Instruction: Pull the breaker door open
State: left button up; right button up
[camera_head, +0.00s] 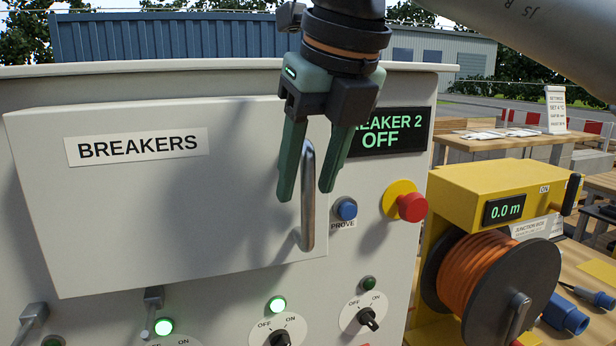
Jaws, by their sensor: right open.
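The breaker door (150,210) is a pale flat panel labelled BREAKERS on the front of a grey cabinet. It looks shut or nearly so. Its metal bar handle (307,215) stands upright at the door's right edge. My right gripper (307,192) comes down from above with green fingers spread, one to each side of the handle's upper part in the picture. The fingers look apart from the handle; their exact depth against it is hard to tell. My left gripper is not in view.
Right of the handle are a blue PROVE button (345,208), a red knob on yellow (410,206) and a display reading BREAKER 2 OFF (392,134). Rotary switches (368,317) and lit lamps line the panel below. A yellow cable reel (490,275) stands to the right.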

jog(key=shift+w+f, duration=0.15)
jog(key=shift+f, duration=0.25)
jog(key=shift+c, duration=0.3)
grip_shut()
jog(key=shift+r, duration=0.1)
dwell(0.8)
